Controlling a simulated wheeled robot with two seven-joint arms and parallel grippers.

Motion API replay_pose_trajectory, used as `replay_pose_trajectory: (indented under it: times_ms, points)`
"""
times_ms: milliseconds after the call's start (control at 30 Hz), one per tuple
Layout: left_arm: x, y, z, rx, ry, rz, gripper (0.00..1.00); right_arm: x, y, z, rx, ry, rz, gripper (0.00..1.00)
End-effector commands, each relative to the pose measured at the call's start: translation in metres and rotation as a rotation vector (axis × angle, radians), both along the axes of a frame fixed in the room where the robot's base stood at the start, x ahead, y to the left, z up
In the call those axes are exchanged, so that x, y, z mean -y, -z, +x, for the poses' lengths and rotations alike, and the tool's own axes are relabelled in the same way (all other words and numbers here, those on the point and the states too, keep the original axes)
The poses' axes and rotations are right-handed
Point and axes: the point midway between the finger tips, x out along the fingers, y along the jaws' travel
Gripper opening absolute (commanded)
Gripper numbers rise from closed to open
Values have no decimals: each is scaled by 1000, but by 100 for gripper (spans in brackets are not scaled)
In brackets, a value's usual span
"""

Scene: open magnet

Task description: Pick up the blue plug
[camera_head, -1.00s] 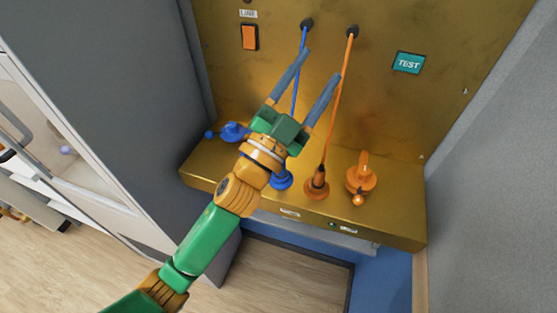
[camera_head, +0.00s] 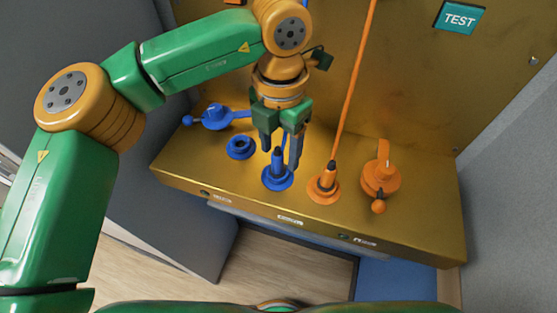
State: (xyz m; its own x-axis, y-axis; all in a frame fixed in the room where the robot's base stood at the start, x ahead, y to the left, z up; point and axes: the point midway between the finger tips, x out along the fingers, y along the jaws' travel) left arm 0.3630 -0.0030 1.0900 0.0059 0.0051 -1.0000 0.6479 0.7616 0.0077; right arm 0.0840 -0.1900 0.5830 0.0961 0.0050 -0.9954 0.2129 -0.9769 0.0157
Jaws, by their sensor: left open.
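The blue plug (camera_head: 277,163) stands upright in a round blue socket base (camera_head: 278,181) on the brass ledge. My left gripper (camera_head: 281,158) points down over the plug with its two grey fingers apart. The fingertips are at about the height of the plug's top in the picture. The right finger overlaps the plug's right side; I cannot tell whether it touches. My wrist hides most of the blue cable. My right gripper is not in view.
An empty blue socket (camera_head: 239,147) and a blue lever (camera_head: 216,117) lie left of the plug. An orange plug (camera_head: 327,178) with its cable stands close on the right, and an orange lever (camera_head: 381,177) is further right. A TEST button (camera_head: 459,17) is on the brass panel.

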Motion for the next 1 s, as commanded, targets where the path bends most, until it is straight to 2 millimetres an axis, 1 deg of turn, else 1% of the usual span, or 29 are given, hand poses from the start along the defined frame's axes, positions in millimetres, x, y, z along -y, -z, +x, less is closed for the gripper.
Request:
replay_pose_trajectory:
  times_ms: [33,100,200,400,467,500,567,600,633,900,1000]
  points:
    - [-3,4,-3,-4,2,1,63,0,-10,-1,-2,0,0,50]
    - [-3,17,-3,-5,0,0,63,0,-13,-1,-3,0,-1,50]
    - [-3,29,-3,-3,1,-1,63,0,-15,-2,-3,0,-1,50]
    - [-2,32,-3,-1,1,-3,63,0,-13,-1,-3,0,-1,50]
    - [-2,32,-3,-1,2,-3,47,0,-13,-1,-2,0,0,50]
    - [-2,32,-3,-1,2,-3,36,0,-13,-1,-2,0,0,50]
    - [-2,32,-3,-1,2,-3,20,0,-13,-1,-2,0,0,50]
    - [-2,32,-3,-2,2,-4,9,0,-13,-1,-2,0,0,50]
    - [-2,32,-3,-2,2,-4,1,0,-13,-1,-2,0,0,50]
    - [-2,31,-3,-2,2,-4,0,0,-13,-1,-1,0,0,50]
    - [-2,27,-2,0,1,-4,0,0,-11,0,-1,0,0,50]
